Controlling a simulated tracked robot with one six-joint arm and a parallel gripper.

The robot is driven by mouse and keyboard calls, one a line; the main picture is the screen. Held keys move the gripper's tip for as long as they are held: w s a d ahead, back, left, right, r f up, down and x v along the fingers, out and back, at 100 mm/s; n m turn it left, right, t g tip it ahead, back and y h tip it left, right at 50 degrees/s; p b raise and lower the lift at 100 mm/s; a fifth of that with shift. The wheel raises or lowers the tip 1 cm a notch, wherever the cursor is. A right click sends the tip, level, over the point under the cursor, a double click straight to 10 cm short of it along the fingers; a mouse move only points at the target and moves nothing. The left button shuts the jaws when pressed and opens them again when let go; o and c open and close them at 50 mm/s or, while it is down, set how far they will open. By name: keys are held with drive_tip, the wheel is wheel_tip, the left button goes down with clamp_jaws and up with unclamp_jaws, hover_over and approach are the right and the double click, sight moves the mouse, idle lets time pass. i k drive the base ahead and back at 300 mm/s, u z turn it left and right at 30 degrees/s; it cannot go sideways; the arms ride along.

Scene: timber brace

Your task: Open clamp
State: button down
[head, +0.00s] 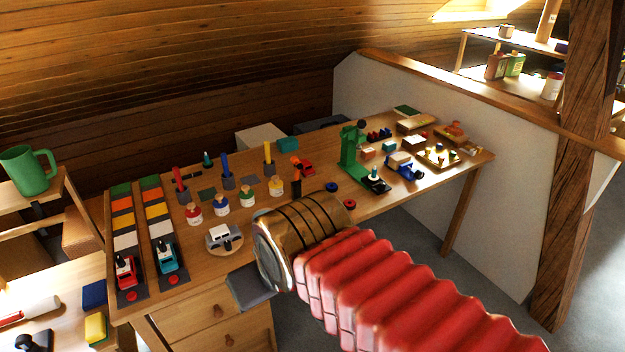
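A green upright fixture (349,147) with a dark round knob stands toward the back right of the workbench. It may be the clamp, but I cannot tell for sure, nor whether it is open or shut. A dark piece with a small bottle-like top (375,181) is just in front of it. My arm, with red ribbed sleeve and brass-coloured section, reaches in from the lower right over the bench's front edge. The fingers of my gripper do not show. A grey block (249,289) at the front edge is partly hidden by my arm.
A side table with a green mug (28,169) is at left. A timber post (575,170) stands at right.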

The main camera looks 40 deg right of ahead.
sight(294, 159)
drive_tip(key=i, duration=0.85)
drive_tip(key=u, duration=0.05)
